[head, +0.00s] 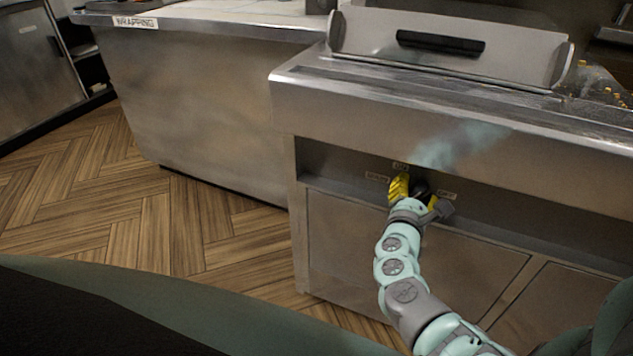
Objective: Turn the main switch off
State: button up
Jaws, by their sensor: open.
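The main switch is a dark round knob (421,189) on the recessed front panel of the steel frying range (350,97). Small labels sit around it; the right one (446,195) and the left one (377,177) are too small to read surely. My gripper (416,187) is at the knob, its yellow fingers open, one on each side of it. I cannot tell whether the fingers touch the knob. The gripper and wrist partly hide the knob, so its pointer direction does not show.
The recess has a ledge below the panel, above steel cabinet doors (400,250). A counter labelled WRAPPING (135,22) stands to the left. A steel lid with a black handle (440,42) is on top of the range. The wooden floor (130,210) at left is clear.

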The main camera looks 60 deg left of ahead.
jog(key=shift+o, duration=0.2)
grip_shut()
jog(key=shift+f+m+b, duration=0.2)
jog(key=shift+m+b, duration=0.1)
jog(key=shift+b, duration=0.15)
jog(key=shift+d+f+m+b, duration=0.15)
jog(key=shift+m+b, duration=0.35)
jog(key=shift+b, duration=0.2)
jog(key=m+b, duration=0.3)
jog(key=shift+f+b, duration=0.15)
jog(key=shift+b, duration=0.2)
jog(key=m+b, duration=0.5)
jog(key=m, duration=0.1)
jog(key=shift+m+b, duration=0.45)
jog(key=shift+m, duration=0.45)
